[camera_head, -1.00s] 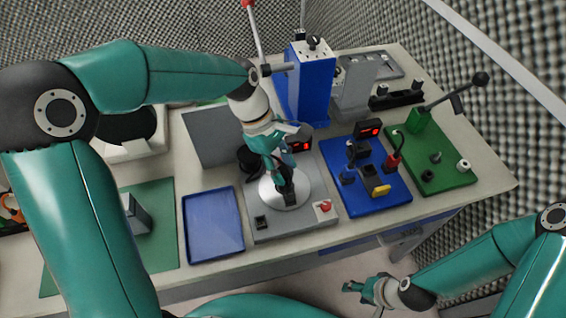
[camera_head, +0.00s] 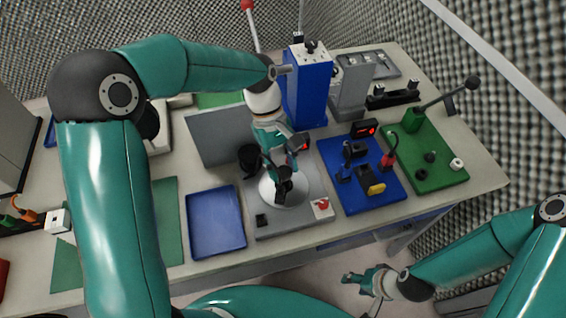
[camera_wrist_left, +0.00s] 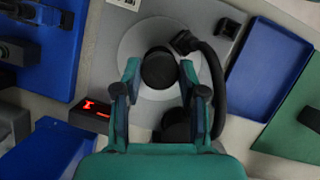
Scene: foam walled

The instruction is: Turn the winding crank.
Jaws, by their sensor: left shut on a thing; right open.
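The winding crank appears to be the pale round disc (camera_head: 300,190) with an upright black knob on a grey base plate (camera_head: 262,232). In the left wrist view the disc (camera_wrist_left: 133,45) lies flat beneath the black knob (camera_wrist_left: 158,69). My left gripper (camera_head: 282,188) reaches down over the disc. In the left wrist view its two fingers (camera_wrist_left: 159,72) are shut on the knob, one on each side. The knob is mostly hidden by the gripper in the head view. My right gripper (camera_head: 364,279) is open and empty, low in front of the bench.
A black curved tube (camera_wrist_left: 214,85) runs close beside the left fingers. A red-lit display (camera_wrist_left: 92,110) is near. A blue tray (camera_head: 215,222) lies left of the base plate. A blue board (camera_head: 350,200) lies right. A tall blue block (camera_head: 306,90) stands behind.

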